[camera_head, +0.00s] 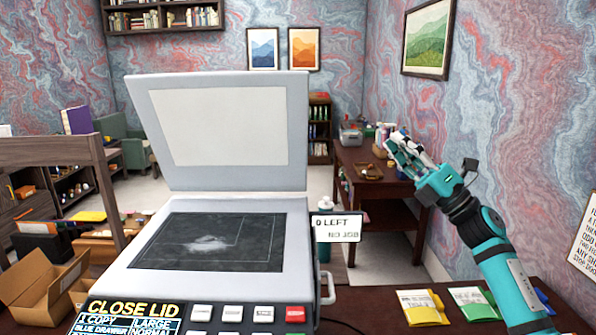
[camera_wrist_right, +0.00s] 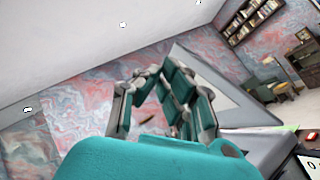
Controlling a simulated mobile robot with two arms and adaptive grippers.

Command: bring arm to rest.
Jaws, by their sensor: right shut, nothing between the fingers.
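My right arm (camera_head: 497,262) comes in from the lower right in the head view, teal and black. Its gripper (camera_head: 397,147) is raised in the air right of the copier, pointing up and left. It is shut and empty. In the wrist view the gripper (camera_wrist_right: 155,85) shows its teal and grey finger links against the marbled wall. My left gripper is not in view.
A copier (camera_head: 143,240) with its lid (camera_head: 300,125) raised stands in front; its display (camera_head: 125,316) reads "CLOSE LID". A yellow packet (camera_head: 422,307) and a green packet (camera_head: 472,303) lie right. An open cardboard box (camera_head: 35,290) is at left. A side desk (camera_head: 352,190) stands behind.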

